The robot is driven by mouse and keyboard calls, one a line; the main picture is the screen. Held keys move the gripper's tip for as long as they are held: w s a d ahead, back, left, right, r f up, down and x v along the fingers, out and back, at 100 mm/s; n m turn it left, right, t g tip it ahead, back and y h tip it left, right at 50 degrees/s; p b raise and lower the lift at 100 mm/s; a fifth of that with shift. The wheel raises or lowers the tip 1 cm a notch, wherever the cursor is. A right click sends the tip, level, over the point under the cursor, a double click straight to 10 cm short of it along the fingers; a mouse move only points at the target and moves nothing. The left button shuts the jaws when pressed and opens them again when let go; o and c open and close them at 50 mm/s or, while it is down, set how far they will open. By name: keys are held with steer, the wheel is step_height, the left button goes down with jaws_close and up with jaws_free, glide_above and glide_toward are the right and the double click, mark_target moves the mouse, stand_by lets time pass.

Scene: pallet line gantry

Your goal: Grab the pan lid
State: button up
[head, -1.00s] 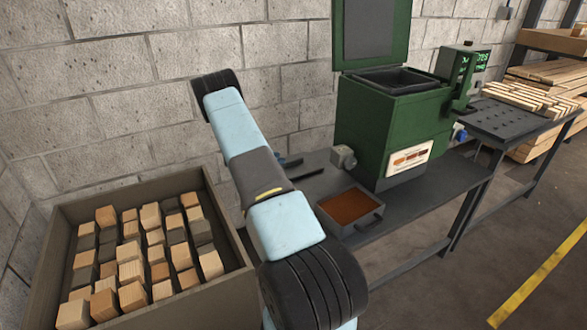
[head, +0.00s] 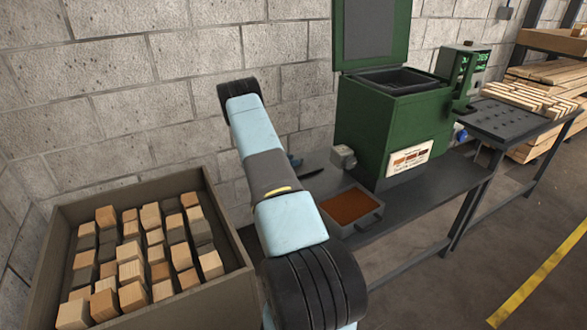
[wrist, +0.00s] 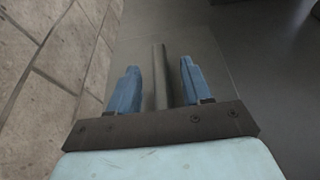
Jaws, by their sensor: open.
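My gripper (wrist: 158,66) shows in the wrist view with two blue fingers apart. A grey bar (wrist: 159,62) runs lengthwise between them, with a gap on either side. It lies over a flat grey panel (wrist: 205,50), which looks like the pan lid with the bar as its handle, though I cannot be sure. An open grey pan (head: 362,224) with brown contents sits on the bench to the right.
The dark bench (head: 425,190) carries a green machine (head: 385,130) with its top raised. A wooden crate (head: 235,262) of blocks stands at left. A block wall (head: 160,100) rises close behind.

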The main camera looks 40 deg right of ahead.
jaws_close()
steer(key=shift+r, duration=0.1)
stand_by(0.4)
